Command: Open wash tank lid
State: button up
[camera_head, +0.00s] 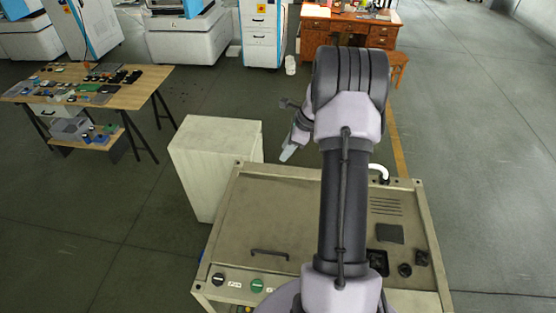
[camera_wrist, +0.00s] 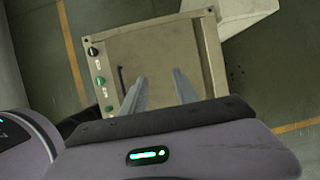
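The wash tank (camera_head: 228,183) is a beige metal cabinet in front of me, with knobs along its front edge. Its lid (camera_head: 265,215) lies flat and looks closed, with a dark bar handle (camera_head: 270,253) near the front. In the wrist view the lid (camera_wrist: 155,50) and its handle (camera_wrist: 121,80) also show. My gripper (camera_head: 287,154) is above the far side of the tank, apart from the handle. In the wrist view its two fingers (camera_wrist: 160,75) stand apart with nothing held between them. My arm hides part of the tank top.
A pale box-shaped cabinet (camera_head: 215,160) stands close at the tank's left. A wooden table (camera_head: 140,95) with tools is at left. Floor at right is clear.

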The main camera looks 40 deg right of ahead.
jog(key=p+x, duration=0.1)
jog(key=x, duration=0.6)
jog(key=shift+f, duration=0.35)
jog(key=shift+c, duration=0.5)
jog(key=shift+w, duration=0.1)
grip_shut()
jog(key=shift+o, duration=0.5)
grip_release()
